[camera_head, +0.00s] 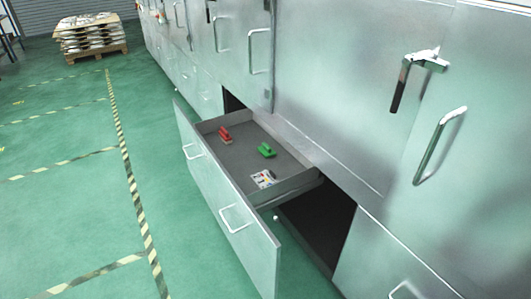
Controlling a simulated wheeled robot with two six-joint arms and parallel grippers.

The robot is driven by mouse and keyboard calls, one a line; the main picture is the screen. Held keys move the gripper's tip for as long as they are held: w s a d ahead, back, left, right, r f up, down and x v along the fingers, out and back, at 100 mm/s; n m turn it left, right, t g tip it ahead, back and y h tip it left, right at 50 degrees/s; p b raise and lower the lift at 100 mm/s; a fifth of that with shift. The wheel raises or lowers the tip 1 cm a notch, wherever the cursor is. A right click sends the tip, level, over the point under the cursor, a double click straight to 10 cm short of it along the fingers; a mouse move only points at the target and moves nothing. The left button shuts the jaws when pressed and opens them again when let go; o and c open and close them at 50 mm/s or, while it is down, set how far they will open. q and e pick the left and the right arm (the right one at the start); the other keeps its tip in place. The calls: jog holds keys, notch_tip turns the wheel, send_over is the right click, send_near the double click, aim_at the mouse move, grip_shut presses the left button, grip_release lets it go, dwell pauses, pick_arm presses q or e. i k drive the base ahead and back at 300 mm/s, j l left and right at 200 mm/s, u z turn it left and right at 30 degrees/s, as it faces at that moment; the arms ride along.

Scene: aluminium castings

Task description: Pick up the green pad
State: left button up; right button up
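The green pad (267,150) lies in an open drawer (225,168) that is pulled out from a row of metal cabinets. It rests on the dark drawer bottom, right of the middle, apart from the drawer walls. Neither of my grippers shows in the head view.
A red pad (225,134) and a small printed item (263,179) lie in the same drawer. The tall drawer front has two handles. Cabinet doors (330,100) with handles rise behind it. Green floor (60,200) with striped tape is clear at left; a loaded pallet (90,38) stands far back.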

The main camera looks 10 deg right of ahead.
aim_at(266, 150)
jog(key=z, duration=4.1)
jog(key=u, duration=3.55)
jog(key=i+j+z, duration=0.2)
jog(key=j+z, duration=0.2)
jog(key=i+j+z, duration=0.15)
jog(key=j+z, duration=0.25)
jog(key=l, duration=0.1)
